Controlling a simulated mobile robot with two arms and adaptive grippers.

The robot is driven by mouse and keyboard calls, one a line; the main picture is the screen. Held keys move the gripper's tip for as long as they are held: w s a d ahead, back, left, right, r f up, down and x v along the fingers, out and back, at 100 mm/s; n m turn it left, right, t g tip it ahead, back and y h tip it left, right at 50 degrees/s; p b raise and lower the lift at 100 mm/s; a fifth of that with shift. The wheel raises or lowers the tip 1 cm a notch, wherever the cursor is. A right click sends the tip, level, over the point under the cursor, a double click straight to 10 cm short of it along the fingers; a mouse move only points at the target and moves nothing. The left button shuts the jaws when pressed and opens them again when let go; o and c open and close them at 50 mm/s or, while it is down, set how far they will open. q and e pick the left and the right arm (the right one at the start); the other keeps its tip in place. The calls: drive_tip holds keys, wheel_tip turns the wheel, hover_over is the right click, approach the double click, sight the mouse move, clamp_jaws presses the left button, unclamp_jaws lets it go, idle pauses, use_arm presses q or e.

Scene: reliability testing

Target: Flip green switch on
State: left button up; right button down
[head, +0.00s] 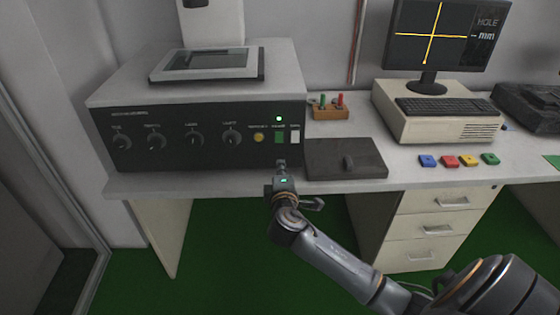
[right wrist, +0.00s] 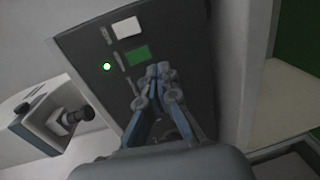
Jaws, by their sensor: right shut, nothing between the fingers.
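The green switch (head: 279,137) is on the dark front panel of the grey test machine, near its right end. A lit green indicator (head: 279,118) is above it. In the right wrist view the green switch (right wrist: 137,55) shows as a green rectangle just beyond my fingertips, with a white switch (right wrist: 124,27) beside it. My right gripper (head: 281,163) is shut and empty, just below the green switch in the head view. The right wrist view shows its fingertips (right wrist: 160,70) together close to the panel; I cannot tell whether they touch it. My left gripper is not in view.
Several knobs (head: 193,139) and a yellow button (head: 258,137) are left of the switch. A dark box (head: 342,160) with a small lever is close on the right. A wooden block with pegs (head: 330,112) stands behind it. Coloured blocks (head: 449,161) and a computer are farther right.

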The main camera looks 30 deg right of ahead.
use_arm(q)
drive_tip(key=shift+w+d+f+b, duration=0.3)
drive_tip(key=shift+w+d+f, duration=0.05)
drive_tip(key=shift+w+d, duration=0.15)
use_arm(e)
drive_tip(key=v, duration=0.6)
drive_tip(key=shift+f, duration=0.5)
